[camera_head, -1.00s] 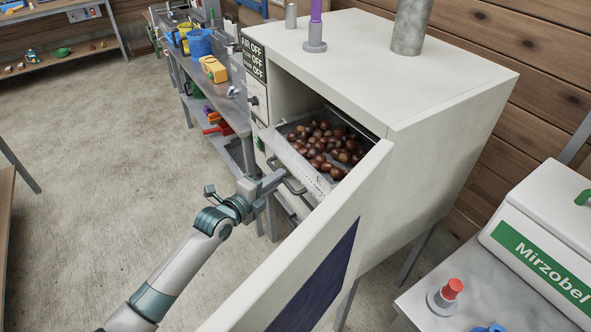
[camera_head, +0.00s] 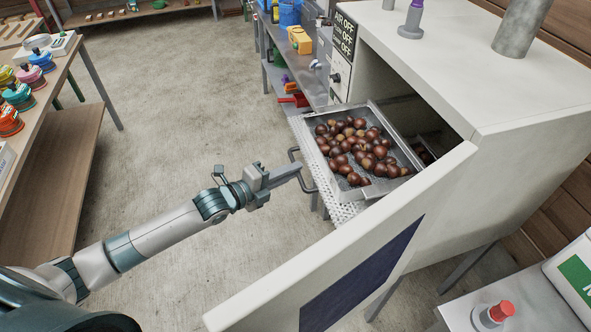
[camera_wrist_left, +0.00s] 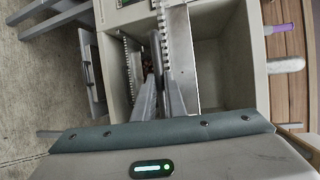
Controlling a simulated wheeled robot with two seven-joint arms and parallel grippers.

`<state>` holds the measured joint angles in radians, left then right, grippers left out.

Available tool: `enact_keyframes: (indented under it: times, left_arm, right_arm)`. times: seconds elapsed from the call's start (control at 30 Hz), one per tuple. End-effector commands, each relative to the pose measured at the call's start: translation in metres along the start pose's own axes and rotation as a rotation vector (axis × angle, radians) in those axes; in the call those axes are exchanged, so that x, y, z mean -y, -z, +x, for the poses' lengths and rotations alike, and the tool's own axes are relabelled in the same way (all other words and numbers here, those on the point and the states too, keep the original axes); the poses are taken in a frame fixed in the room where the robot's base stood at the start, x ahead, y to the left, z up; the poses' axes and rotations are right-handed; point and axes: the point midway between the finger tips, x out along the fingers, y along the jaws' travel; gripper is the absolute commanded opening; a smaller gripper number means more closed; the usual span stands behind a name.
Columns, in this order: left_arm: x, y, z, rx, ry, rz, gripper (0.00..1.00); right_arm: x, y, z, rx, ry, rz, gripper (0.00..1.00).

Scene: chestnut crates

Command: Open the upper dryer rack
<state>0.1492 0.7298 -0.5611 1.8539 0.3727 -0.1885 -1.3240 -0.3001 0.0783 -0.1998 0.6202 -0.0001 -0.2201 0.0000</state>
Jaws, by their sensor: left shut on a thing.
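The upper dryer rack (camera_head: 343,212) is a perforated metal tray full of brown chestnuts (camera_head: 360,150). It sticks well out of the open front of the white dryer (camera_head: 520,95). A dark bar handle (camera_head: 293,154) sits on the rack's front side. My left gripper (camera_head: 296,171) reaches in from the left and is shut on this handle. My right gripper is not in view.
The dryer's open door (camera_head: 330,260) stands out in front, right of my left arm. A low tool bench (camera_head: 310,75) is behind the rack. A table with colourful pots (camera_head: 40,62) is at the left. The concrete floor between is clear.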

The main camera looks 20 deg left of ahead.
Motion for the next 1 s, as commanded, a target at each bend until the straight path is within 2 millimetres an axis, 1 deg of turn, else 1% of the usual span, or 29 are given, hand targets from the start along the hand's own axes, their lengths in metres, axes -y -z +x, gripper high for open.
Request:
enact_keyframes:
  times: [0.17,0.2,0.23,0.27,0.57,0.73,0.87,1.0]
  left_arm:
    - [-0.002,0.0,0.0,0.0,-0.003,-0.001,0.0]
    - [-0.002,0.0,0.0,0.0,-0.003,-0.001,0.18]
    - [-0.001,0.0,0.0,0.0,-0.003,-0.001,0.25]
    - [-0.001,0.0,0.0,0.0,-0.003,-0.001,0.3]
    - [-0.001,0.0,0.0,0.0,-0.001,0.0,0.3]
    - [-0.002,0.0,-0.005,0.0,-0.001,-0.001,0.3]
    - [-0.003,0.0,-0.016,0.001,-0.002,0.0,0.3]
    - [-0.003,0.0,-0.035,0.0,-0.002,0.001,0.3]
  right_arm:
    - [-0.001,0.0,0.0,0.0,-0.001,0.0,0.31]
    - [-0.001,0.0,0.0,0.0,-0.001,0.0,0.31]
    - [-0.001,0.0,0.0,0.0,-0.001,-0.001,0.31]
    - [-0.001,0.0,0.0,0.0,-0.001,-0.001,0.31]
    - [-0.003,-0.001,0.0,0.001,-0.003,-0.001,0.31]
    - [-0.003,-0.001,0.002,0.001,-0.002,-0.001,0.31]
    - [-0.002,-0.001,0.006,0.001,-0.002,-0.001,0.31]
    - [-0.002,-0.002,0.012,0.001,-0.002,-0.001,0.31]
